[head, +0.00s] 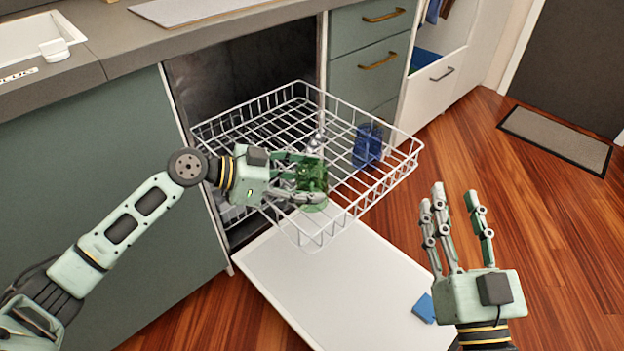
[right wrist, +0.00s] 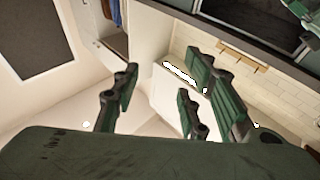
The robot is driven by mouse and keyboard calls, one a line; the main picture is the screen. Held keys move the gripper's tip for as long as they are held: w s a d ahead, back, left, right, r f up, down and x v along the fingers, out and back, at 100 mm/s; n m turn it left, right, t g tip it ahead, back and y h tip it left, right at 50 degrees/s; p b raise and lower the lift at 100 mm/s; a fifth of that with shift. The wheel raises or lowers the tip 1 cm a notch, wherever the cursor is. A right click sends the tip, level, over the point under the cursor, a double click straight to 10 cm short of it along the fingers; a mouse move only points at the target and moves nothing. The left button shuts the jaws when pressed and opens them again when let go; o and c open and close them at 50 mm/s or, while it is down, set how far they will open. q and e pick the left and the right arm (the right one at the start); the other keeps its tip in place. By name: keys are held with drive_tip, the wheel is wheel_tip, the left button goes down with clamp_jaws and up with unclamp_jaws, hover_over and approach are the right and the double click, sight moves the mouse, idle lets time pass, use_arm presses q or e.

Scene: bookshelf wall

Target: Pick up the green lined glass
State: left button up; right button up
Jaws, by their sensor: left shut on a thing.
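The green lined glass (head: 313,180) is in the head view, at the front of the white wire dishwasher rack (head: 345,212). My left gripper (head: 303,182) is shut on the glass, with its fingers around it. The fingers hide part of the glass, and I cannot tell whether it still touches the rack. My right gripper (head: 457,215) is open and empty, with its fingers pointing up, to the right of the rack. Its fingers also show in the right wrist view (right wrist: 165,100).
A blue glass (head: 367,146) stands in the rack at the right. The dishwasher door (head: 340,285) is folded down, with a small blue block (head: 425,308) on it. Green cabinets (head: 110,195) and a counter (head: 160,40) border the left and back.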

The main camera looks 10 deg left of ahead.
use_arm(q)
drive_tip(key=c, duration=0.4)
